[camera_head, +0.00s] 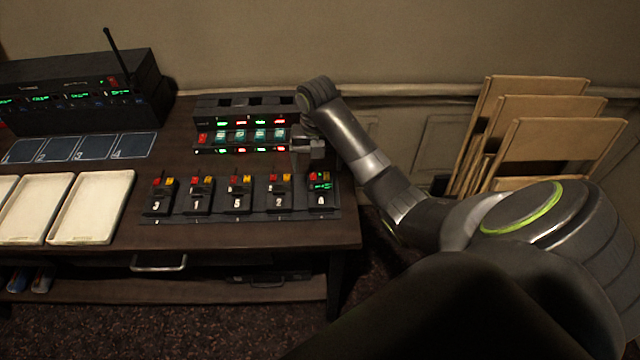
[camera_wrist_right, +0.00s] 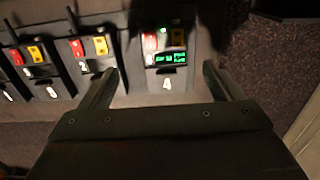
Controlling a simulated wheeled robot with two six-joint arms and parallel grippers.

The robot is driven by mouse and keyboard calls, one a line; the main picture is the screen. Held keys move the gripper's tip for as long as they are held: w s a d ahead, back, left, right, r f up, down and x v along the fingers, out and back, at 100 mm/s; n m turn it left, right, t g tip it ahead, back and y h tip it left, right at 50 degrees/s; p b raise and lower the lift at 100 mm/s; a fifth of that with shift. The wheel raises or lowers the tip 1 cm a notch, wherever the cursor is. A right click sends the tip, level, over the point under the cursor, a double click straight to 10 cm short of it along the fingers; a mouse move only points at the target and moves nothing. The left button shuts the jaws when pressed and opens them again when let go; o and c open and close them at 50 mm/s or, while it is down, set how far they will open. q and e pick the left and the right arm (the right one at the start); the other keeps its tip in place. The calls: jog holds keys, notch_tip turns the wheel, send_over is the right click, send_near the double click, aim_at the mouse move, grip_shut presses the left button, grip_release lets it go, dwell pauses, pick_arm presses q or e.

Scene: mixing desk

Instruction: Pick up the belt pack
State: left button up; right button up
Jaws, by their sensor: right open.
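Several black belt packs with red and yellow buttons and white numbers stand in a row on a dark tray (camera_head: 240,220) near the desk's front edge. The belt pack numbered 4 (camera_head: 320,187) is at the right end, with a lit green display; it also shows in the right wrist view (camera_wrist_right: 165,62). Belt pack 2 (camera_head: 279,190) is beside it on the left. My right gripper (camera_head: 310,158) is open just above and behind belt pack 4. In the right wrist view its fingers (camera_wrist_right: 160,80) lie on either side of that pack. Contact cannot be told. My left gripper is out of view.
A charger rack (camera_head: 240,107) with lit green and red slots stands behind the row. Cream trays (camera_head: 93,207), numbered blue pads (camera_head: 133,146) and a black receiver with an antenna (camera_head: 75,80) are at left. Wooden panels (camera_head: 550,150) lean against the wall at right.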

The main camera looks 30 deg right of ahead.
aim_at(320, 184)
jog(key=shift+f+b, duration=0.85)
jog(key=shift+f, duration=0.5)
jog(key=shift+s+d+f+b, duration=0.1)
jog(key=shift+s+f+b, duration=0.05)
jog(key=shift+f, duration=0.95)
jog(key=shift+s+d+f+b, duration=0.1)
jog(key=shift+s+f+b, duration=0.05)
jog(key=shift+f, duration=0.95)
jog(key=shift+c, duration=0.3)
jog(key=c, duration=1.1)
jog(key=shift+r, duration=1.4)
notch_tip(320, 184, up, 6)
jog(key=p, duration=0.4)
jog(key=shift+f+p, duration=0.2)
jog(key=shift+p, duration=0.1)
jog(key=shift+r+p, duration=0.75)
jog(key=shift+w+a, duration=0.1)
